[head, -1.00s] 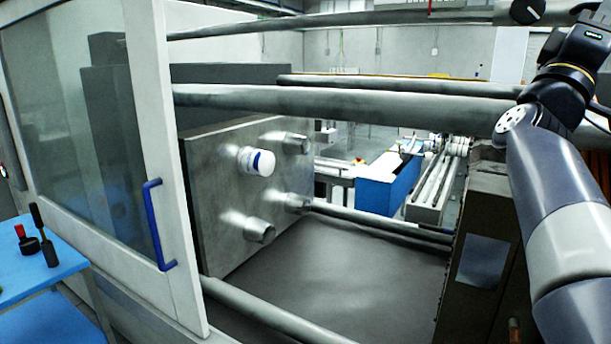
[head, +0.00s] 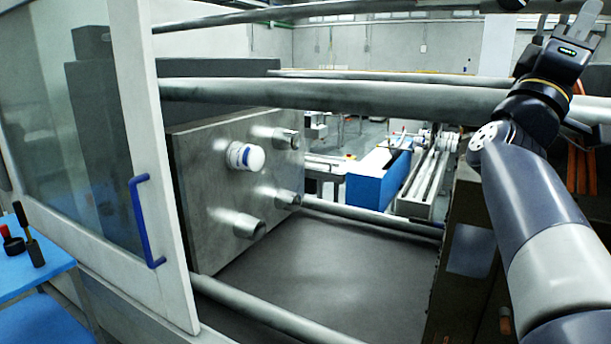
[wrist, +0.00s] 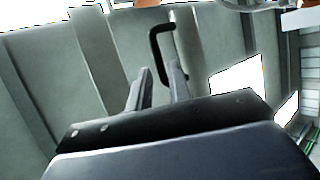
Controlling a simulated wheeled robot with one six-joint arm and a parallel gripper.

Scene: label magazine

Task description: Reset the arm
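My arm reaches up along the right side of the head view, with my gripper (head: 567,22) at the top right, near the upper edge of the picture. In the wrist view my gripper (wrist: 160,80) shows two grey fingers with a gap between them and nothing held. Beyond the fingertips is a black curved handle (wrist: 156,50) on a grey panel; the fingers look apart from it, but the distance is hard to judge.
A metal plate (head: 205,200) with several short cylinders, one carrying a white, blue-banded part (head: 246,156), stands left of centre. Long grey bars (head: 330,98) cross the machine opening. A door with a blue handle (head: 145,220) and a blue table (head: 30,270) are at left.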

